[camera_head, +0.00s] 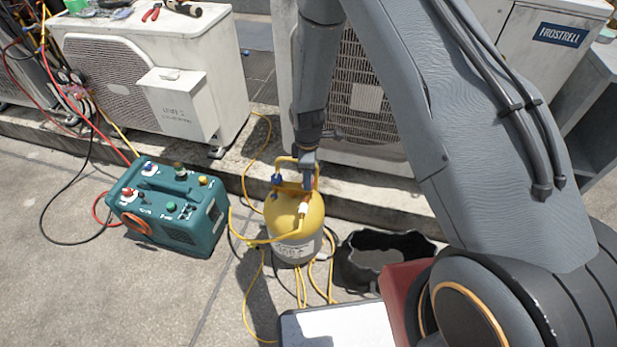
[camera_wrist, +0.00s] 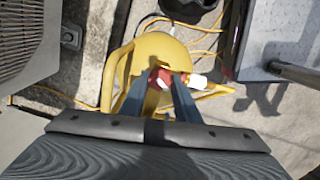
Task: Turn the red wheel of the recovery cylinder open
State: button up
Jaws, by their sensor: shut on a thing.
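The recovery cylinder (camera_head: 296,222) is yellow on top and pale grey below, and stands upright on the paving. In the wrist view its yellow dome (camera_wrist: 150,50) lies below my gripper. The red wheel (camera_wrist: 161,77) shows between the two blue-grey fingers of my gripper (camera_wrist: 162,90), which is shut on it. A white fitting (camera_wrist: 195,80) sits just right of the wheel. In the head view my gripper (camera_head: 308,182) reaches down from above to the cylinder's top, inside its yellow handle frame. The red wheel is hidden there. A blue valve part (camera_head: 277,180) shows to the left.
A teal recovery machine (camera_head: 168,208) stands left of the cylinder. A black open tray (camera_head: 362,272) lies to its right. Yellow hoses (camera_head: 245,300) loop around the cylinder on the floor. Condenser units (camera_head: 150,70) stand behind on a raised kerb. Free paving (camera_head: 60,300) lies at front left.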

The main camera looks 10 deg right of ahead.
jog(key=n, duration=0.6)
jog(key=shift+s+n, duration=0.1)
jog(key=shift+n, duration=0.2)
dwell(0.4)
jog(key=o, duration=1)
jog(key=shift+a, duration=0.1)
jog(key=shift+o, duration=0.2)
jog(key=shift+r, duration=0.1)
notch_tip(320, 180, up, 7)
jog(key=shift+f, duration=0.15)
jog(key=shift+r, duration=0.5)
